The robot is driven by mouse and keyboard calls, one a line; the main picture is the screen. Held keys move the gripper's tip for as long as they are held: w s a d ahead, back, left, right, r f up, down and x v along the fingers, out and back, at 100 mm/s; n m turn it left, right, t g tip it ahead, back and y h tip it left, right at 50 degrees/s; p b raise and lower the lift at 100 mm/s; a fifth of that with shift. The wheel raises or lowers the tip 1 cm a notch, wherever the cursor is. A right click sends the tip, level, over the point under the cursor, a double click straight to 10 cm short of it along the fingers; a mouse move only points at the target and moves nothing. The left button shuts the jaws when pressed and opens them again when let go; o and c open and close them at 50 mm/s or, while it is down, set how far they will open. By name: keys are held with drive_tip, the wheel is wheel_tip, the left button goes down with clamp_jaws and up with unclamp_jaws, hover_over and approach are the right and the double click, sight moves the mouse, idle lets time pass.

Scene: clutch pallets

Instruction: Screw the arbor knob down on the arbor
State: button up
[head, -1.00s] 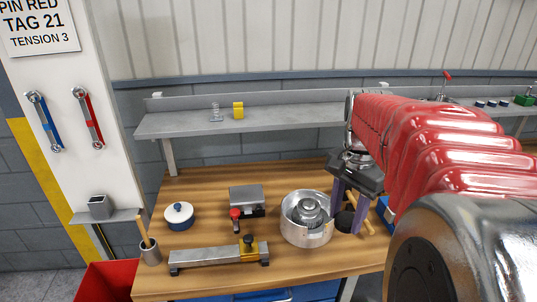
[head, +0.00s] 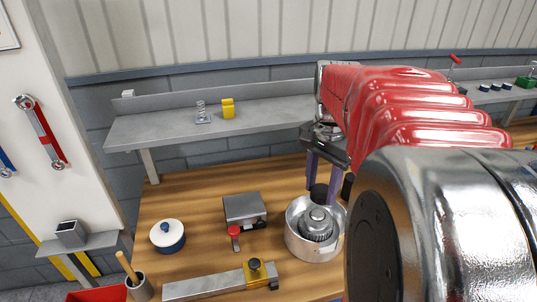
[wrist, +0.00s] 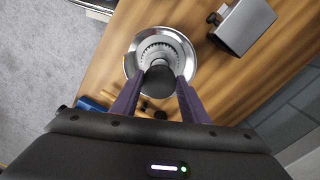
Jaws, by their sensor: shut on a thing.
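The arbor knob is a dark, round piece (head: 318,192) between the fingertips of my gripper (head: 322,188). In the wrist view the gripper (wrist: 160,78) is shut on the knob (wrist: 160,84), with one purple finger on each side. In the head view the knob appears just behind and above the silver round housing (head: 305,245). In the wrist view the housing (wrist: 131,62) lies beneath the knob, with a toothed grey stack (wrist: 160,48) in its middle. The stack's raised centre shows in the head view (head: 318,216). The knob hides part of the arbor; I cannot tell whether they touch.
A grey block with a red-knobbed lever (head: 244,208) stands left of the housing. A long bar fixture (head: 215,285) lies in front, a white-and-blue lidded pot (head: 168,236) at left. A grey shelf (head: 170,130) runs behind.

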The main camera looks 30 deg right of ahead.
drive_tip(key=shift+f, duration=0.1)
idle(0.3)
hover_over(316, 215)
drive_tip(key=shift+d+f, duration=0.1)
drive_tip(key=shift+f, duration=2.05)
drive_tip(key=shift+f, duration=0.75)
idle(1.0)
drive_tip(key=o, duration=1.2)
drive_tip(key=shift+c, duration=0.2)
